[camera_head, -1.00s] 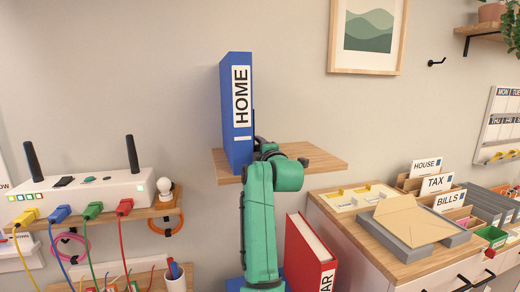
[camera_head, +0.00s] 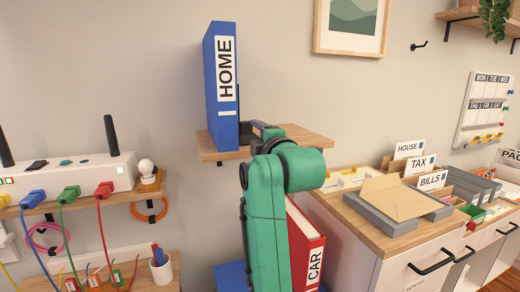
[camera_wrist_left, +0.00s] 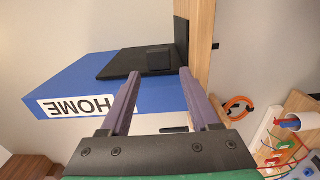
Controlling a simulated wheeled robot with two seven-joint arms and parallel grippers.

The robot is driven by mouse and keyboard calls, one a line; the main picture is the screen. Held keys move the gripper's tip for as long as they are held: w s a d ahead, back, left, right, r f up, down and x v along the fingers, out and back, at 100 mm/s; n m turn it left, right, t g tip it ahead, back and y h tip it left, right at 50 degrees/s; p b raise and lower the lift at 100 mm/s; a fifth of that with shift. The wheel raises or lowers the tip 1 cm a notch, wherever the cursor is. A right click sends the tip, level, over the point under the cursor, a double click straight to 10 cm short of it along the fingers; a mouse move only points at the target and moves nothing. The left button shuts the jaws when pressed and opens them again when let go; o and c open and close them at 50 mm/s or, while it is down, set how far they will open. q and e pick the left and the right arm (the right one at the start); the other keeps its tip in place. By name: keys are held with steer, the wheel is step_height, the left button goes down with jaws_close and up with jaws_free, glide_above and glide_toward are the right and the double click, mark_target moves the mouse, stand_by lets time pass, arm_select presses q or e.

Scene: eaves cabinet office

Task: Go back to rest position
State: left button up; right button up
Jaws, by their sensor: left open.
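My left gripper (camera_head: 262,130) is mostly hidden behind my green arm in the head view, in front of the wooden shelf. In the left wrist view its two fingers (camera_wrist_left: 158,75) are apart with nothing held between them. A blue binder labelled HOME (camera_head: 222,90) stands upright on the shelf (camera_head: 312,140). In the left wrist view the binder (camera_wrist_left: 60,82) appears on its side, with a black bookend (camera_wrist_left: 135,62) against it, beyond the fingertips. My right gripper is not in view.
A red CAR binder (camera_head: 306,250) stands below the shelf, partly behind my arm. A cabinet (camera_head: 375,235) with a grey tray and file dividers stands on the right. A white router (camera_head: 75,178) with coloured cables is on the left.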

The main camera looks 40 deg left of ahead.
arm_select(q)
steer(key=v, duration=0.2)
steer(key=shift+s+d, duration=0.15)
steer(key=shift+d, duration=0.15)
